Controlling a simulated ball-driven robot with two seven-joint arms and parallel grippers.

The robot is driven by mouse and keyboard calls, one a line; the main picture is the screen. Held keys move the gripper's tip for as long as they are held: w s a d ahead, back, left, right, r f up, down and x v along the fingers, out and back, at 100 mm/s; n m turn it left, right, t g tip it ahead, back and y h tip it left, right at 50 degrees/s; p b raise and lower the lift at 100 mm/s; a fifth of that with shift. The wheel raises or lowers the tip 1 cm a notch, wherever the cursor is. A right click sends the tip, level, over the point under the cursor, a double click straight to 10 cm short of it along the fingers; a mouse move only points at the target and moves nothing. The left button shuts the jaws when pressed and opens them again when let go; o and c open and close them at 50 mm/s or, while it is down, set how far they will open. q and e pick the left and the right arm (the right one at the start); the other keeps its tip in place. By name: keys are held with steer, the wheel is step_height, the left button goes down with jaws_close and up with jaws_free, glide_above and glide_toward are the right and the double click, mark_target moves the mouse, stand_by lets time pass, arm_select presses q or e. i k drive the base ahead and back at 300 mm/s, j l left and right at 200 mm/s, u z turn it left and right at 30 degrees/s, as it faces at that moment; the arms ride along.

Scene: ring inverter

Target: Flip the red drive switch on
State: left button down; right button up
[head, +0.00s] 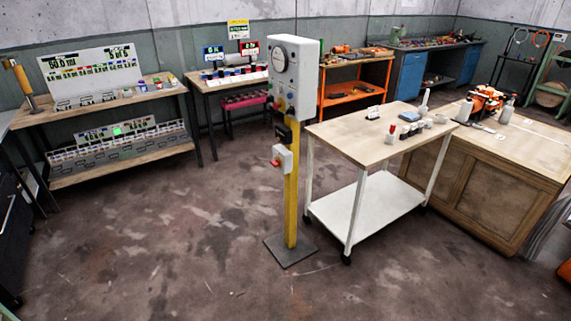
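A yellow post (291,205) stands upright on a dark square base plate (291,249) in the middle of the floor. A small pale switch box (286,157) is mounted partway up it. A red switch part (275,163) sticks out from the box's left side; its on or off position is too small to tell. Higher up, a grey control box (292,78) with a round dial (279,59) carries another small red part (278,106) low on its left side. Neither of my grippers shows in the head view.
A white-legged cart (362,205) with a wooden top stands just right of the post. A wooden workbench (500,190) is behind it to the right. Shelves with bins (120,160) line the left wall. The floor (180,250) in front and left of the post is clear.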

mark_target(276, 163)
steer(key=i+j+z, duration=0.2)
steer(key=z, duration=0.25)
steer(key=i+j+z, duration=0.3)
steer(key=z, duration=0.15)
steer(key=i+j, duration=0.2)
steer(key=j, duration=0.15)
steer(key=i+j+z, duration=0.1)
steer(key=j, duration=0.3)
steer(key=i+j, duration=0.25)
steer(key=i+j+z, duration=0.1)
steer(key=j, duration=0.4)
steer(key=i+j, duration=0.2)
steer(key=j, duration=0.2)
steer(key=i+j+z, duration=0.1)
steer(key=j, duration=0.3)
steer(key=i, duration=0.1)
